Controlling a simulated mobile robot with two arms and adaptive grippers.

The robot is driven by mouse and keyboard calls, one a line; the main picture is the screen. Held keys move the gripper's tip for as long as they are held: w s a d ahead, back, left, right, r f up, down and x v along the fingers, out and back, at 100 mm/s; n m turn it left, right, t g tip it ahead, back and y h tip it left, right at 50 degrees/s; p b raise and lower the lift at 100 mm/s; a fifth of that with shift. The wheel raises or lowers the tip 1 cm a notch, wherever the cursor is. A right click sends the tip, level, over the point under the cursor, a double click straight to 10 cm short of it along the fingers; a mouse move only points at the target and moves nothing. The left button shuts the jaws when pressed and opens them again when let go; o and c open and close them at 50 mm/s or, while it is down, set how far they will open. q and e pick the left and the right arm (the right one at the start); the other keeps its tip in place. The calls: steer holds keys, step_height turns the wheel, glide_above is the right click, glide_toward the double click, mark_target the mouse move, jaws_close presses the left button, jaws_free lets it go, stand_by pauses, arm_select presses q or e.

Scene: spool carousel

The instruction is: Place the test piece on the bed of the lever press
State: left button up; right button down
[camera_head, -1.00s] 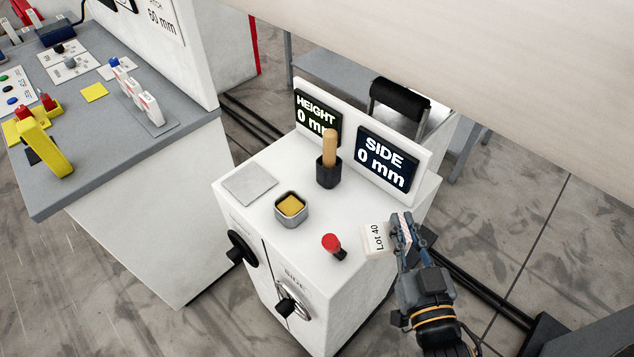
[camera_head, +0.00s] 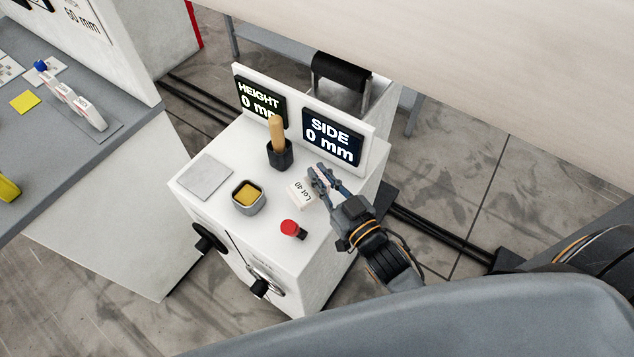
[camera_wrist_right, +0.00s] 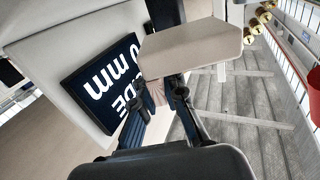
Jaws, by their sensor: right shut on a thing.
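The test piece looks like a pale beige block marked "Lot 40" (camera_head: 301,192). My right gripper (camera_head: 319,178) is shut on it, over the right part of the white cabinet's top (camera_head: 225,229). In the right wrist view the pale block (camera_wrist_right: 190,48) is at the fingertips, with the SIDE display behind to the left. I cannot tell from these views whether the block touches the cabinet top. I cannot make out a lever press or its bed for certain. My left gripper is not in view.
On the cabinet stand a grey square plate (camera_head: 205,177), a small square cup with yellow content (camera_head: 248,196), a wooden handle in a black holder (camera_head: 278,145) and a red button (camera_head: 292,228). Behind are HEIGHT (camera_head: 261,99) and SIDE (camera_head: 332,137) displays. A grey bench (camera_head: 60,150) stands left.

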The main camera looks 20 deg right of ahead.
step_height(320, 180, down, 4)
steer(key=shift+r, duration=0.25)
steer(key=shift+f, duration=0.2)
steer(key=shift+f, duration=0.15)
steer(key=c, duration=1.4)
jaws_free()
